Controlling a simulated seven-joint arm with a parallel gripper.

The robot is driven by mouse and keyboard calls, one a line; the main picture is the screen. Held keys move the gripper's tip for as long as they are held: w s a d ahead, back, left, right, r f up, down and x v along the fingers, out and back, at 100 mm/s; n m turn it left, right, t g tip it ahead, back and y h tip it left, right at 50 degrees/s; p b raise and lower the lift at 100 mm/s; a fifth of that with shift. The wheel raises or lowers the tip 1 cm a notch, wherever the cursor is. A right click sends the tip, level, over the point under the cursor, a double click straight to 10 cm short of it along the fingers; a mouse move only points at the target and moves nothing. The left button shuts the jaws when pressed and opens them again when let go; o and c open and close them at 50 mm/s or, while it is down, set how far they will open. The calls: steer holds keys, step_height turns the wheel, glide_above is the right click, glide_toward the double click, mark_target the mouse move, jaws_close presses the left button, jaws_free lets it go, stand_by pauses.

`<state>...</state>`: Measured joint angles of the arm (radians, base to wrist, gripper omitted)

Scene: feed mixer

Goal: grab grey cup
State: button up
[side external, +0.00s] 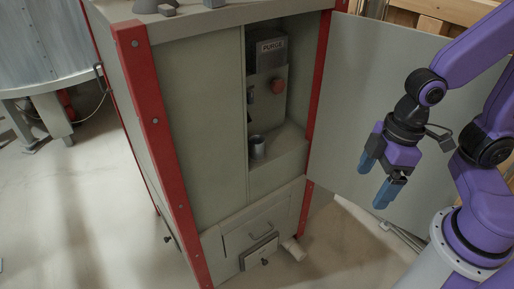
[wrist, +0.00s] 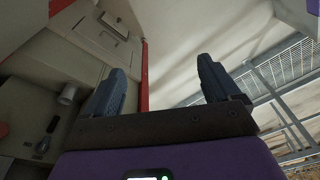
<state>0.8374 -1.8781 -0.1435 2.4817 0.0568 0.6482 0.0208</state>
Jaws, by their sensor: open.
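A small grey cup (side external: 258,147) stands upright on the floor of an open compartment in the cabinet, near its left side. It also shows at the left of the wrist view (wrist: 68,95), left of my fingers. My gripper (side external: 374,184) is in front of the open cabinet door, to the right of the cup and well apart from it. In the wrist view its two blue fingers (wrist: 160,70) are spread wide with nothing between them.
The cabinet (side external: 200,120) has red corner posts (side external: 148,110) beside the opening. Inside are a PURGE panel (side external: 271,49) and a red button (side external: 277,85). The grey door (side external: 340,120) stands open on the right. A drawer handle (side external: 262,231) protrudes below.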

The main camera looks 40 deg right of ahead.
steer(key=w+a+f+m+t+y, duration=0.2)
steer(key=w+a+f+m, duration=0.1)
steer(key=w+a+f, duration=0.4)
steer(key=m+t+h, duration=0.4)
steer(key=m+t, duration=0.4)
steer(key=t, duration=0.4)
glide_toward(254, 136)
steer(key=w, duration=0.1)
steer(key=w+f, duration=0.2)
steer(key=w, duration=0.1)
steer(key=shift+d+f, duration=0.15)
steer(key=shift+f, duration=0.1)
steer(key=shift+x, duration=2.75)
steer(key=shift+r, duration=0.2)
steer(key=c, duration=1.2)
steer(key=shift+o, duration=0.2)
